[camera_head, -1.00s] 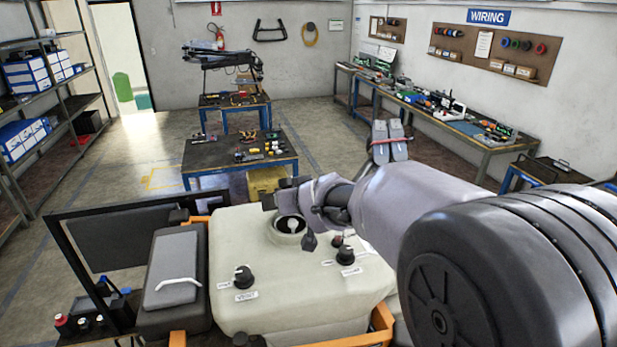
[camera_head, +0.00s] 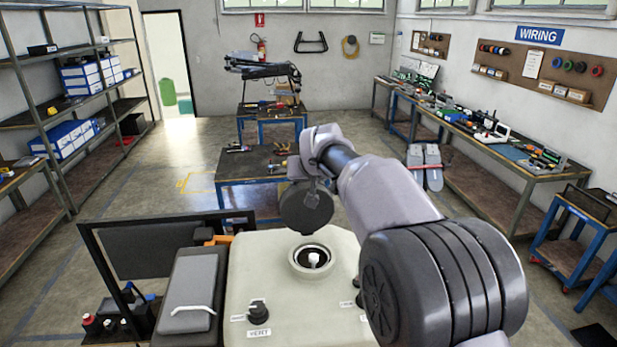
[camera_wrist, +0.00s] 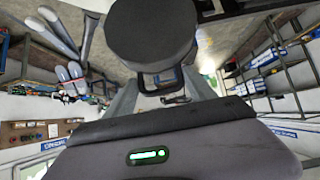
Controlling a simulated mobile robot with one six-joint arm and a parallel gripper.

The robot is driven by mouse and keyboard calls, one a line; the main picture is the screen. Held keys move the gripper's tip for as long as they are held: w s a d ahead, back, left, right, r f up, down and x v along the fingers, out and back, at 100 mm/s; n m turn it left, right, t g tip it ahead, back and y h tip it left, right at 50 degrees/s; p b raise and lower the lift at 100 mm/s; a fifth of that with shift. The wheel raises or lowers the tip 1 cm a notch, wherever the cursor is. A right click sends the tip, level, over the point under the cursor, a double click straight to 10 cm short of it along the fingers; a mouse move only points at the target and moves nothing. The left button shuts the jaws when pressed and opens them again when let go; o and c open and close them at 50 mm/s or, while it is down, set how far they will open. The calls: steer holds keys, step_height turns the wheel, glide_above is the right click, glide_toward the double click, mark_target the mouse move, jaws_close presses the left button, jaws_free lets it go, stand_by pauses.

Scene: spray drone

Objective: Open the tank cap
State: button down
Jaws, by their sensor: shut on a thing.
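The off-white tank (camera_head: 265,285) stands in the lower middle of the head view. Its round filler opening (camera_head: 313,262) is uncovered, with a small white piece visible inside. My gripper (camera_head: 314,182) is shut on the dark round tank cap (camera_head: 305,208). It holds the cap clear of the opening, above and slightly behind it in the picture, with the disc face turned toward the head camera. The wrist view shows the cap (camera_wrist: 152,40) as a large dark disc in front of the gripper; the fingertips are mostly hidden.
A dark frame (camera_head: 150,243) and a grey box (camera_head: 190,295) stand left of the tank. A blue-legged work table (camera_head: 250,164) is behind it.

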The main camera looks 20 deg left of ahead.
steer(key=p, duration=0.1)
steer(key=w+r+p, duration=0.1)
steer(key=shift+w+a+r+p, duration=0.15)
steer(key=shift+w+a+p, duration=0.05)
steer(key=shift+a+p, duration=0.1)
steer(key=shift+w+a+f+g+p, duration=0.15)
steer(key=shift+w+f+g+p, duration=0.25)
steer(key=shift+p, duration=0.3)
steer(key=shift+r, duration=0.1)
steer(key=c, duration=0.6)
jaws_free()
steer(key=shift+s, duration=0.1)
steer(key=shift+s+d, duration=0.15)
steer(key=shift+d, duration=0.1)
steer(key=shift+s+r, duration=0.1)
steer(key=b+v, duration=0.5)
steer(key=v, duration=1.2)
steer(key=shift+a+r, duration=0.15)
steer(key=shift+r, duration=0.1)
